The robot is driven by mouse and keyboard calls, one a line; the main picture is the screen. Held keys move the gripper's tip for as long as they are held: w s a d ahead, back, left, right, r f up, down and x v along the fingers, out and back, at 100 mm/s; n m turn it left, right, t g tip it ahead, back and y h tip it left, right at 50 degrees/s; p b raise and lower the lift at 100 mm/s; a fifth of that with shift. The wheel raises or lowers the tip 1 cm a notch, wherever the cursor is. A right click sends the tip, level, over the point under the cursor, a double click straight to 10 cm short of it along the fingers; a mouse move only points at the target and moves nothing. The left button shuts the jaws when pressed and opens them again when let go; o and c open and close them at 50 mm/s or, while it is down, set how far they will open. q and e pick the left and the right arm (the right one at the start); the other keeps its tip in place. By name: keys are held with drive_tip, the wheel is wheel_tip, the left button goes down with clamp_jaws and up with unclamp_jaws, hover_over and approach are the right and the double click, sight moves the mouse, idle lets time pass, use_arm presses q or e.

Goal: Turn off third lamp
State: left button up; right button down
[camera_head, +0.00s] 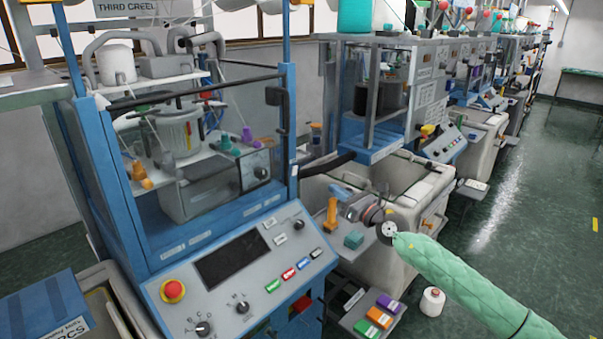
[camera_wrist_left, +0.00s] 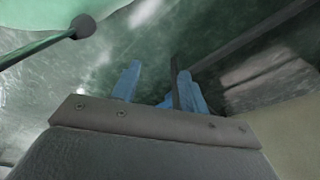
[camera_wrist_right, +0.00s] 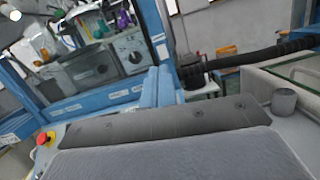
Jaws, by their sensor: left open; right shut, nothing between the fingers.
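The machine under the "THIRD CREEL" sign (camera_head: 129,6) stands at the left of the head view. Its sloping control panel (camera_head: 215,295) carries a dark screen, black knobs, small coloured buttons and a red emergency button (camera_head: 173,290). I cannot tell which part is the third lamp; a bright white round spot (camera_wrist_right: 15,15) shows at the top left of the right wrist view. My right gripper (camera_wrist_right: 157,87) is shut and empty, its blue fingers together; its arm lies right of the panel in the head view. My left gripper (camera_wrist_left: 156,85) is open and empty, seen only in its wrist view.
Pale bins (camera_head: 425,205) and more machines stand behind my right arm. The green floor (camera_head: 530,200) is open at the right.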

drive_tip(key=shift+s+a+f+n+g, duration=0.15)
drive_tip(key=shift+a+f+n+g, duration=0.2)
drive_tip(key=shift+n, duration=0.35)
drive_tip(key=shift+d, duration=0.1)
